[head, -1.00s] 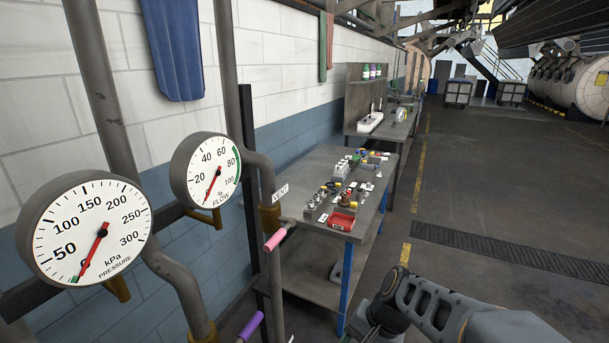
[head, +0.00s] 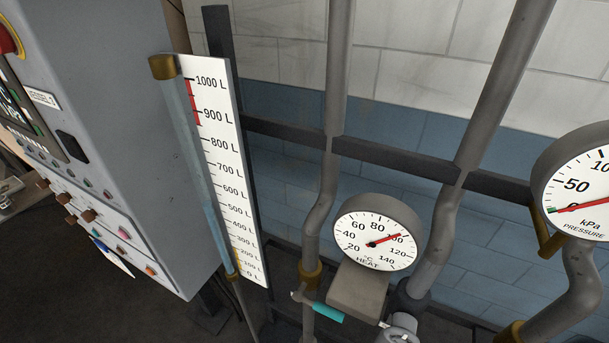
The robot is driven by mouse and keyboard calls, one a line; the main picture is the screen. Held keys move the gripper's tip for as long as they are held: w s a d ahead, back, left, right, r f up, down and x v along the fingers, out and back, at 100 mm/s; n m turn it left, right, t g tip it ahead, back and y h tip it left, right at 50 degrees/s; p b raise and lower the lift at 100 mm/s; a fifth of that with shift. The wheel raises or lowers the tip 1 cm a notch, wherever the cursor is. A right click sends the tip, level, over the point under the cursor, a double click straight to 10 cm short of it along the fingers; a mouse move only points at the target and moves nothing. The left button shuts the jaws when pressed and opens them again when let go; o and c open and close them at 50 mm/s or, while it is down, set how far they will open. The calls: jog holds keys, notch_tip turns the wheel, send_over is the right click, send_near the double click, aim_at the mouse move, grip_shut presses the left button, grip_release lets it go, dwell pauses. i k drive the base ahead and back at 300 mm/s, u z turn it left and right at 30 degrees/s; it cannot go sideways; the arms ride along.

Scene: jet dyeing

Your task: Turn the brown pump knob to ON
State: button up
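Several brown knobs (head: 66,197) stick out from the sloping lower front of a grey control cabinet (head: 165,150) at the left edge of the head view. They are seen from the side and small. I cannot tell which one is the pump knob, and labels and knob positions are not readable. My gripper is not in view, and nothing of my arm shows near the cabinet.
A white level scale (head: 222,165) stands beside the cabinet. A heat gauge (head: 377,233), a teal-handled valve (head: 328,312) and grey pipes are in the middle. A pressure gauge (head: 580,190) is at the right. A red button (head: 8,42) sits high on the cabinet.

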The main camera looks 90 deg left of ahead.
aim_at(71, 219)
jog(key=u, duration=4.7)
jog(key=i, duration=0.65)
jog(key=u, duration=0.75)
jog(key=i, duration=1.7)
jog(key=u, duration=0.25)
